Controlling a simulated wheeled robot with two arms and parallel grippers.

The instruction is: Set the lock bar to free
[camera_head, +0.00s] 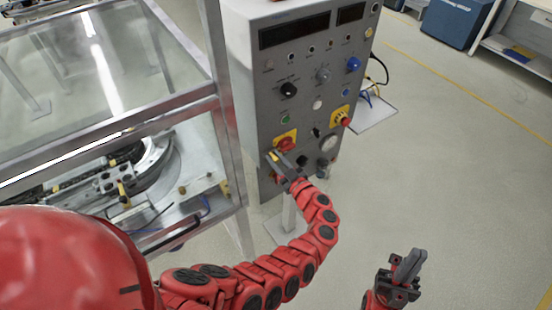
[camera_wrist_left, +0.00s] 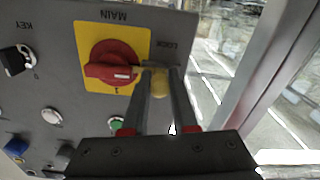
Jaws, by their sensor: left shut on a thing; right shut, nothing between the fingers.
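The lock bar is a small yellow piece (camera_wrist_left: 159,86) beside the red MAIN rotary switch (camera_wrist_left: 112,62) on its yellow plate, by the LOCK lettering. The wrist view shows the panel upside down. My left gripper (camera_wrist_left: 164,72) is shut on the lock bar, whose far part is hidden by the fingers. In the head view my left gripper (camera_head: 276,158) is at the lower left of the grey control panel (camera_head: 305,70), just below the red switch (camera_head: 286,143). My right gripper (camera_head: 410,264) is shut and empty, low on the right, away from the panel.
A red emergency knob (camera_head: 343,120) and several other knobs and buttons sit close by on the panel. A metal-framed glass enclosure (camera_head: 215,90) stands just left of the panel. The floor to the right (camera_head: 460,160) is clear.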

